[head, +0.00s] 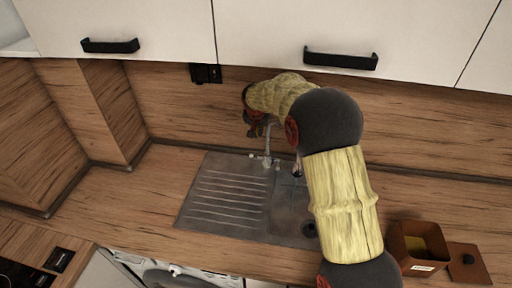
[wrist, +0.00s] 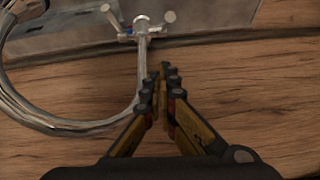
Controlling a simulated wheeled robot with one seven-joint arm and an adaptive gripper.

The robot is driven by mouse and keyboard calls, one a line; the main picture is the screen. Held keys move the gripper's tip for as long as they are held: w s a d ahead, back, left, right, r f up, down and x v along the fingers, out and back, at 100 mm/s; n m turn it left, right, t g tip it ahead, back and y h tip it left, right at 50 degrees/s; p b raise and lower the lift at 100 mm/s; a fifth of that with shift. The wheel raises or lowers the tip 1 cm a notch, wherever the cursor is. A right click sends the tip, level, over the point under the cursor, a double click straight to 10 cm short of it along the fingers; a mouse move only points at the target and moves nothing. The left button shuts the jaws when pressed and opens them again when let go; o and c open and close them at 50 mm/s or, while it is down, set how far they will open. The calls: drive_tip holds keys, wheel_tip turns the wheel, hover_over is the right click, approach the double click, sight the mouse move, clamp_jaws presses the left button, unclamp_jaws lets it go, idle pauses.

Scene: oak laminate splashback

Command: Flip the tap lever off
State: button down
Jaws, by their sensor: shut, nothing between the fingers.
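The chrome tap (head: 267,149) stands at the back of the steel sink, partly hidden by my arm in the head view. In the wrist view its curved spout (wrist: 62,124) loops at the left. Its base (wrist: 141,24) carries two short levers, a left lever (wrist: 113,16) and a right lever (wrist: 169,17). My gripper (wrist: 163,70) is shut and empty, with its fingertips just to the right of the tap's upright pipe. I cannot tell if they touch it. In the head view my gripper (head: 258,129) is mostly hidden, near the tap's top.
The steel sink (head: 228,190) has a ribbed drainer on the left and a basin on the right, partly behind my arm. A brown box (head: 405,249) and its lid (head: 468,264) sit at the right. Cabinets (head: 290,25) hang above. A black socket (head: 206,73) is on the splashback.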

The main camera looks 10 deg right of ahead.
drive_tip(key=shift+w+r+m, duration=0.15)
drive_tip(key=shift+m, duration=0.45)
wheel_tip(320, 180, down, 12)
drive_tip(key=w, duration=0.2)
drive_tip(key=shift+a+r, duration=0.2)
drive_tip(key=shift+r, duration=0.05)
idle(0.3)
